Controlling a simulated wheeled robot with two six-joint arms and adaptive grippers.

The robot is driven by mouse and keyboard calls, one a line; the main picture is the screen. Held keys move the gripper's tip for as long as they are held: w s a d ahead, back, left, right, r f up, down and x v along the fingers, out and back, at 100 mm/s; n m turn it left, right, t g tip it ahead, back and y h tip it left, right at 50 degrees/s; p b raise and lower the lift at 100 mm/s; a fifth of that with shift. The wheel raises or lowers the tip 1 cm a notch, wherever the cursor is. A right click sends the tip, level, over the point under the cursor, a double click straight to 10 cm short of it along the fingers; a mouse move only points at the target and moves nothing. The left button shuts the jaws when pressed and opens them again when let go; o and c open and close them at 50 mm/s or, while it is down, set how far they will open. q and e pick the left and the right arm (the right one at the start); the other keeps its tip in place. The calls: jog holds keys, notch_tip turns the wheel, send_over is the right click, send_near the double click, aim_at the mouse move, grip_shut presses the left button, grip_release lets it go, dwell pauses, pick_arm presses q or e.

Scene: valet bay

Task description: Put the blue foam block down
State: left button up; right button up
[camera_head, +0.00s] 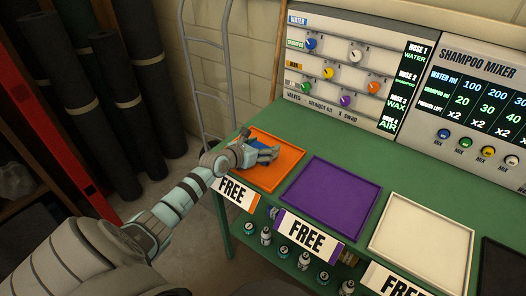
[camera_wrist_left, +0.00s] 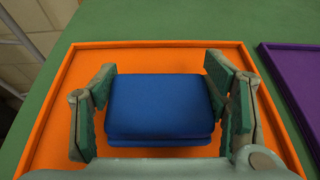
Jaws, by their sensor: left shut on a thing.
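A blue foam block (camera_wrist_left: 160,104) sits between the fingers of my left gripper (camera_wrist_left: 162,105) in the left wrist view. The gripper is shut on it, with green finger pads at its two sides. In the head view, the left gripper (camera_head: 265,153) is over the orange tray (camera_head: 266,182), and only a little of the blue block (camera_head: 262,142) shows behind the fingers. The orange tray's rim (camera_wrist_left: 150,44) surrounds the block in the wrist view. I cannot tell whether the block touches the tray floor. My right gripper is not in view.
A purple tray (camera_head: 331,197), a white tray (camera_head: 420,243) and a dark tray (camera_head: 502,266) stand to the right on the green table (camera_head: 370,172). Valve and shampoo mixer panels rise behind. Several cans and bottles stand on the shelf below. A grey metal frame (camera_head: 228,75) stands left of the table.

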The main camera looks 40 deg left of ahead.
pick_arm(q)
jog(key=o, duration=1.1)
